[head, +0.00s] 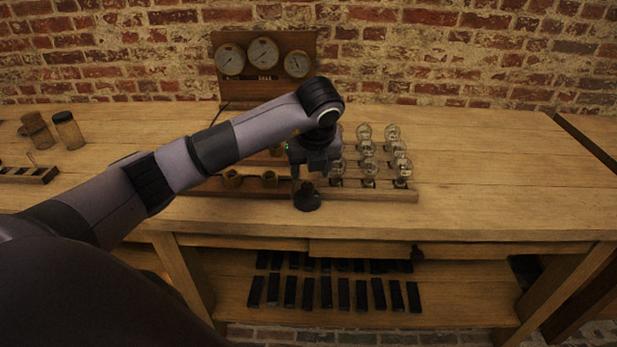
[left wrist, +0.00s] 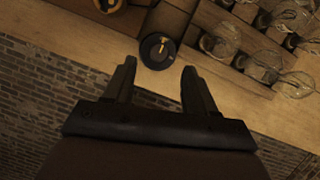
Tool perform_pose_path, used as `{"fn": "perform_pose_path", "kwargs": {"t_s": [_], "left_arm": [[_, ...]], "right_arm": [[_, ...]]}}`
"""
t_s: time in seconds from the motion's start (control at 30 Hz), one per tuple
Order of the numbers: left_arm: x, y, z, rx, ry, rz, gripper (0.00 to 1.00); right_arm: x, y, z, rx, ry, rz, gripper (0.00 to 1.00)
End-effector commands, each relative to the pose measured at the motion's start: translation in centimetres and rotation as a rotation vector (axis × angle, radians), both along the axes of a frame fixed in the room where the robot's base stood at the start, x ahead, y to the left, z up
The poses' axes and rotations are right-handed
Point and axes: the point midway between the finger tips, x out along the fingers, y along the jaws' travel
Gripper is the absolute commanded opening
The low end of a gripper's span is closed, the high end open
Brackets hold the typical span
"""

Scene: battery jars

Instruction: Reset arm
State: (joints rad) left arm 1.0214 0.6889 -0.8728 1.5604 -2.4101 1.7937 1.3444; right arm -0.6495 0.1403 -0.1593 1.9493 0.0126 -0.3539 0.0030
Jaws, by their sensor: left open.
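My left gripper (head: 310,172) hangs from my outstretched left arm over the front of the bench, pointing down. In the left wrist view its two fingers (left wrist: 158,78) are spread apart with nothing between them. A black round piece with a brass-coloured pin (left wrist: 157,51) lies just beyond the fingertips, at the end of a brown body. The black piece also shows below the gripper in the head view (head: 307,201). Whether a finger touches it, I cannot tell. My right gripper is not in view.
Glass bulbs (head: 369,163) stand in rows right of the gripper. A gauge panel (head: 262,57) stands behind. Brown jars (head: 68,131) stand far left. The bench's right part (head: 490,170) is clear. Black blocks (head: 326,292) line the lower shelf.

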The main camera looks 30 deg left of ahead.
Motion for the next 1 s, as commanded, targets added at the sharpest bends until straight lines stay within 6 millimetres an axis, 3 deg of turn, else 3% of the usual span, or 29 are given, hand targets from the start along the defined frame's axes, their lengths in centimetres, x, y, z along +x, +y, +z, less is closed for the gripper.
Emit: {"fn": "perform_pose_path", "kwargs": {"t_s": [0.2,0.73,0.87,0.97,1.0], "left_arm": [[-0.4,-0.4,1.3,0.0,0.0,0.001,0.56],[-0.5,-0.8,0.9,-0.013,0.007,-0.013,0.56],[-1.2,-4.1,-1.5,-0.129,0.046,-0.123,0.56],[-2.9,-9.4,-4.4,-0.33,0.092,-0.279,0.56],[-4.0,-12.1,-5.4,-0.439,0.106,-0.346,0.56]], "right_arm": [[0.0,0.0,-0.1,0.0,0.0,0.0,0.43],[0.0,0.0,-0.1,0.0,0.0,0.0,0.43],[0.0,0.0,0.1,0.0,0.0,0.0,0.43],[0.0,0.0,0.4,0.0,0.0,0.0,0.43],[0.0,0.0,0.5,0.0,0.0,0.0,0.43]]}}
